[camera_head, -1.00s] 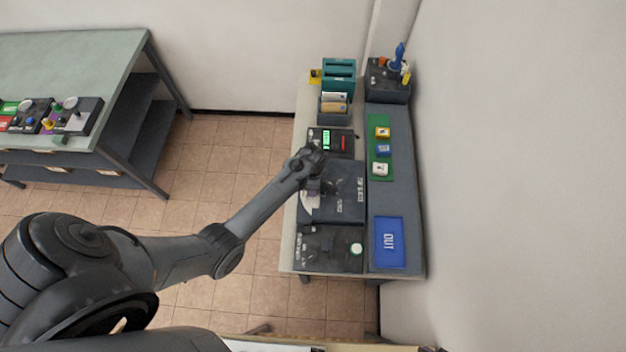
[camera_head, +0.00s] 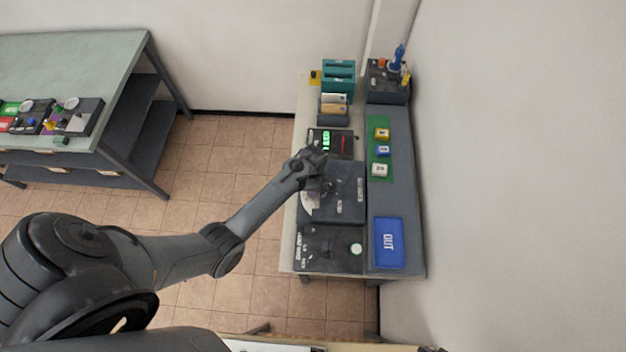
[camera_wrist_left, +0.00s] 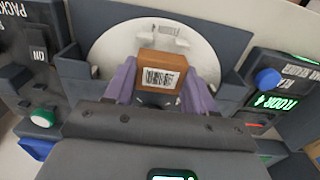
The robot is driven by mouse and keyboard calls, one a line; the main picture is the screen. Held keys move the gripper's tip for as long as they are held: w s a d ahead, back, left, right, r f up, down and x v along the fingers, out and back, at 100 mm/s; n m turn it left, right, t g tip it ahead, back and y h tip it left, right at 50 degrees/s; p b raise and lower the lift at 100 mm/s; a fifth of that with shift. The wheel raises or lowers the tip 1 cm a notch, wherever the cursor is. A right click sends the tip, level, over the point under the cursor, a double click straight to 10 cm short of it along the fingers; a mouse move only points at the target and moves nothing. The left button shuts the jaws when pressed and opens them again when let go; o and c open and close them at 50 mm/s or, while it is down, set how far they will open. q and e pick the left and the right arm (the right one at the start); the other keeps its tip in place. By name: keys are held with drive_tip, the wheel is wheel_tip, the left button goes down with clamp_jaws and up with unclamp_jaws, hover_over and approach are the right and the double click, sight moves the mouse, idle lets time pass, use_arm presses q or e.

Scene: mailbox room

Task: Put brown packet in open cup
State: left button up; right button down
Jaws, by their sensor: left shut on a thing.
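In the left wrist view, the brown packet (camera_wrist_left: 162,72) is a small box with a white barcode label. It sits between the two purple fingers of my left gripper (camera_wrist_left: 160,92), which is shut on it. A round white disc (camera_wrist_left: 113,45) lies beyond the packet, partly hidden by it, with a small pale raised part at its far side. I cannot make out a separate open cup. In the head view, my left gripper (camera_head: 318,186) is above the dark station and the white disc edge (camera_head: 308,201) shows beside it. My right gripper is out of view.
A panel with a green display (camera_head: 326,141) stands behind the gripper. A dark unit (camera_head: 330,250) is in front. A blue OUT tray (camera_head: 388,243) and a green strip (camera_head: 376,160) with several blocks are at the right. Teal holders (camera_head: 339,78) stand at the back.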

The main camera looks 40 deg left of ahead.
use_arm(q)
drive_tip(key=shift+f+b, duration=0.3)
drive_tip(key=shift+f, duration=0.2)
drive_tip(key=shift+f, duration=0.25)
drive_tip(key=shift+f+b, duration=0.5)
drive_tip(key=shift+f, duration=0.25)
drive_tip(key=o, duration=1.1)
drive_tip(key=shift+o, duration=1.3)
drive_tip(key=shift+r, duration=0.1)
drive_tip(key=shift+r+p, duration=2.95)
drive_tip(key=shift+p, duration=0.3)
